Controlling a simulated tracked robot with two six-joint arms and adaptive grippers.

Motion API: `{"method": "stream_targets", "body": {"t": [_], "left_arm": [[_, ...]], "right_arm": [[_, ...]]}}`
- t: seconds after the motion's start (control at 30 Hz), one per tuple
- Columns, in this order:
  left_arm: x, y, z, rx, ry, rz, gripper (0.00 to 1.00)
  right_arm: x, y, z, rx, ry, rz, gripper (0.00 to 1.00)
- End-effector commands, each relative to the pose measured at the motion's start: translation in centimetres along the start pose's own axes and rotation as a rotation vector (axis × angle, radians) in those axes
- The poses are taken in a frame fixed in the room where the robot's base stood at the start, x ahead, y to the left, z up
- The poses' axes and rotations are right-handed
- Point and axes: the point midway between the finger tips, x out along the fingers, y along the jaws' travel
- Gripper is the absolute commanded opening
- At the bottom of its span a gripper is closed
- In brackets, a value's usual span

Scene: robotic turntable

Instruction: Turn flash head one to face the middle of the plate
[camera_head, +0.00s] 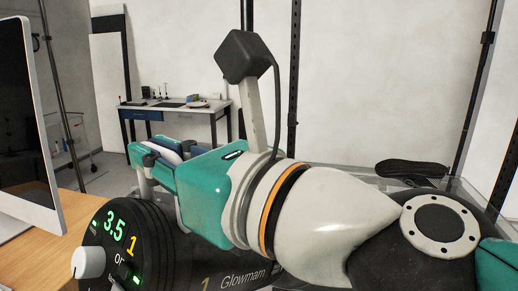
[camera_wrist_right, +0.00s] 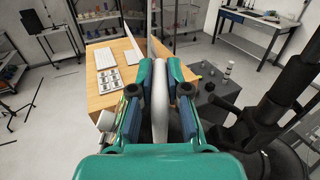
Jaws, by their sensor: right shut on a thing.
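A black flash head (camera_head: 150,250) fills the lower left of the head view, its rear panel showing a green 3.5, a yellow 1 and a pale knob (camera_head: 88,263). My right gripper (camera_head: 148,152), teal with dark pads, is just above and behind that panel. In the right wrist view its fingers (camera_wrist_right: 158,92) stand on either side of a smooth pale upright thing (camera_wrist_right: 160,115) and are shut on it. I cannot tell if this thing belongs to the flash head. My right arm hides most of what lies behind it. My left gripper is not in view.
A monitor (camera_head: 26,125) stands on a wooden desk (camera_head: 72,212) at the left. A clear, glass-like surface (camera_head: 340,172) shows behind my right arm; I cannot tell if it is the plate. Dark upright posts (camera_head: 294,75) rise behind. A workbench (camera_head: 180,108) stands far back.

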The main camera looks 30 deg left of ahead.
Motion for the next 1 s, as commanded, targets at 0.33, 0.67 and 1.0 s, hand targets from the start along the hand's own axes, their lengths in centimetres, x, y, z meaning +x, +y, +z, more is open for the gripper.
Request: {"method": "stream_targets", "body": {"t": [0.33,0.67,1.0], "left_arm": [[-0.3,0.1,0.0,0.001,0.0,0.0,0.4],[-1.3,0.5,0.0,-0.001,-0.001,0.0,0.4],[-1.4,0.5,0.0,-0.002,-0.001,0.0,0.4]], "right_arm": [[0.1,-0.4,0.4,0.0,-0.008,-0.031,0.0],[1.1,-0.4,0.4,0.002,-0.003,-0.086,0.0],[1.3,-0.6,0.1,0.003,0.003,-0.101,0.0]]}}
